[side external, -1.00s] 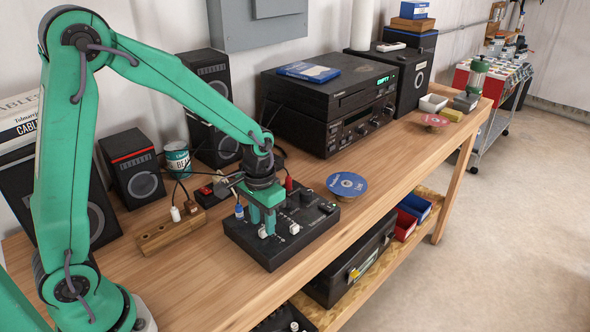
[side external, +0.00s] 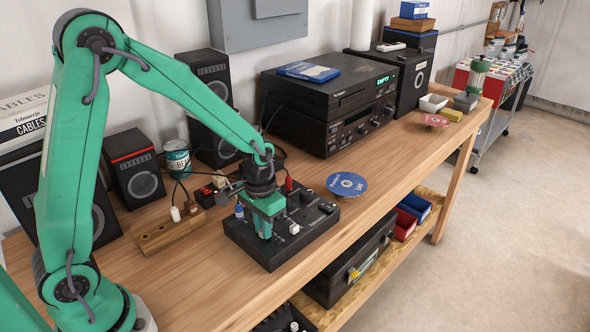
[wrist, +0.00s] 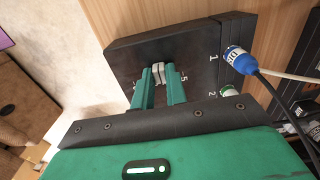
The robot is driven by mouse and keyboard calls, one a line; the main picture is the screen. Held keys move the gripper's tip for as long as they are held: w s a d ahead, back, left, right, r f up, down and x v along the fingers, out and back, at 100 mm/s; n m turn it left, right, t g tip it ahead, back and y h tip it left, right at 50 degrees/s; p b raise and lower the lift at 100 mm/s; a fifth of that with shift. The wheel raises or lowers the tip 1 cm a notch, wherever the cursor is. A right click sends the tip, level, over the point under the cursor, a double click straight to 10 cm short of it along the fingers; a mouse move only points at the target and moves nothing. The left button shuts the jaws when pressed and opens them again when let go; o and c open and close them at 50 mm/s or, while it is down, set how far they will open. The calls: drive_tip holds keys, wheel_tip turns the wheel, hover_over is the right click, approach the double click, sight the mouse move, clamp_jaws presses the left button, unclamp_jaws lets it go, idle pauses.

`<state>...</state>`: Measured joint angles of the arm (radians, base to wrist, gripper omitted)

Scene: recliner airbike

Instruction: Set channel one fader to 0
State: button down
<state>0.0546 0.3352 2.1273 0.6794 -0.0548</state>
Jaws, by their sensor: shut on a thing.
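The black mixer (side external: 252,250) lies on the bench, with a white fader cap (side external: 295,228) visible on its right part. My gripper (side external: 265,231) is low over the mixer's front left part in the side view. In the wrist view my gripper (wrist: 159,82) is shut on a white fader cap (wrist: 158,70), which sits between the two green fingers. The printed figures 1, 2 and 5 show on the mixer (wrist: 120,50). The fingers hide most of the held cap in the side view. I cannot read its scale position.
A blue plug (wrist: 240,60) with a cable stands at the mixer's edge. A blue disc (side external: 347,184) lies right of the mixer. A wooden block with sockets (side external: 165,234) is to its left. A black stereo unit (side external: 330,105) stands behind. The bench front is clear.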

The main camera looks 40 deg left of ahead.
sight(277, 247)
drive_tip(key=shift+d, duration=2.4)
drive_tip(key=c, duration=1.4)
unclamp_jaws()
drive_tip(key=shift+r, duration=0.1)
wheel_tip(277, 247, up, 8)
